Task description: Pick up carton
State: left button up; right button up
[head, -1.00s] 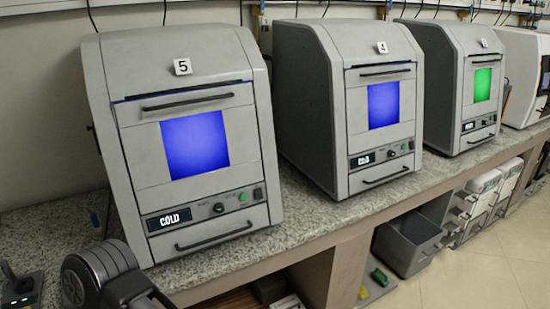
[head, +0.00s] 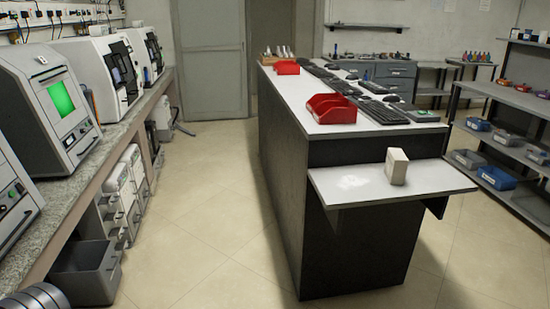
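A small off-white carton (head: 397,167) stands upright on the white shelf (head: 440,182) at the near end of the island counter. It sits right of the middle of that shelf, with clear surface to its left. It is some distance ahead of me and to the right. Neither of my grippers shows in the head view. Only a dark rounded part of my own arm shows at the bottom left corner.
The island counter (head: 290,104) holds red bins (head: 332,108) and several keyboards (head: 380,110). Machines (head: 62,108) line the left bench, with a grey bin (head: 85,272) below. Racks with coloured trays (head: 490,172) stand right. The tiled floor (head: 205,205) between is clear.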

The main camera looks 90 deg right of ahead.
aim_at(395, 168)
jog(key=z, duration=3.65)
jog(key=i+l+u, duration=0.15)
jog(key=i, duration=1.1)
jog(key=i+l, duration=0.15)
jog(key=l, duration=0.25)
jog(key=i+l+u, duration=0.1)
jog(key=l, duration=0.3)
jog(key=i+l, duration=0.2)
jog(key=l, duration=0.2)
jog(key=i+l+u, duration=0.1)
jog(key=l, duration=0.3)
jog(key=i+l, duration=0.2)
jog(key=l, duration=0.25)
jog(key=l+u, duration=0.1)
jog(key=l, duration=0.65)
jog(key=i, duration=0.05)
